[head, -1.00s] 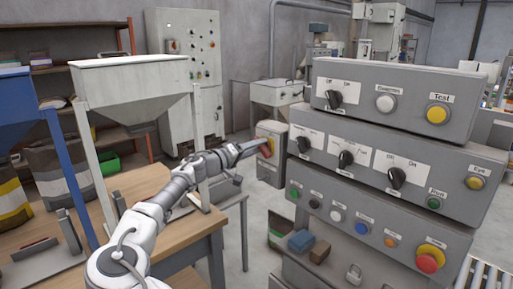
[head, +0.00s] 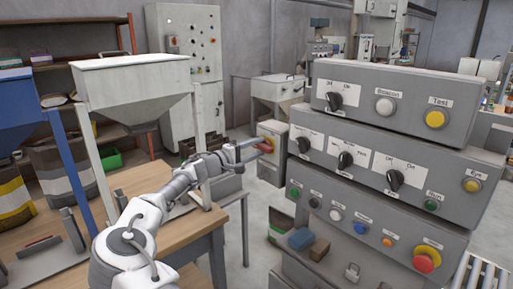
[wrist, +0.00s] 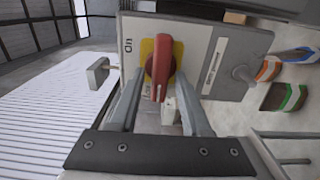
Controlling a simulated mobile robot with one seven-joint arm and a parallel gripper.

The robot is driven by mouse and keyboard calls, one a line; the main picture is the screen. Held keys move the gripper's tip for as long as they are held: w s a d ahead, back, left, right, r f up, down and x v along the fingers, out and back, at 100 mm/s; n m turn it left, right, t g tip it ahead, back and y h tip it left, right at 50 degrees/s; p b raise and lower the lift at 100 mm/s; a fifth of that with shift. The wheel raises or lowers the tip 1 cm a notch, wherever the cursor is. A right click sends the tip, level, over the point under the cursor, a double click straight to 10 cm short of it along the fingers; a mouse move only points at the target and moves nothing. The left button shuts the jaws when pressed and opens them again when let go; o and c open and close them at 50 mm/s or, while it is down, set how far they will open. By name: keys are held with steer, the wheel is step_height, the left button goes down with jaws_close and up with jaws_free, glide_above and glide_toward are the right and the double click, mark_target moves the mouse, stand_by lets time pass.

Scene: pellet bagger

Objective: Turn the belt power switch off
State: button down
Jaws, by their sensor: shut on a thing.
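The belt power switch is a red rotary handle (wrist: 160,68) on a yellow plate (wrist: 148,48), set in a grey panel (wrist: 205,45) in the wrist view. My gripper (wrist: 160,95) has a finger on each side of the handle and is shut on it. The handle's long end points toward the bottom of the wrist picture. An "On" label shows beside the plate; another label by the handle is partly hidden. In the head view, my gripper (head: 262,146) reaches the small grey switch box (head: 268,170) at centre, covering part of the switch.
A stack of grey control boxes (head: 400,140) with knobs and buttons stands close on the right of my arm. A wooden table (head: 150,185) and a white hopper (head: 135,90) are on the left. Open floor lies beyond the table.

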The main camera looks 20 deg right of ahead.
stand_by(0.4)
steer(key=c, duration=0.7)
jaws_free()
steer(key=v, duration=1.7)
steer(key=shift+s+a, duration=0.1)
steer(key=shift+a, duration=0.1)
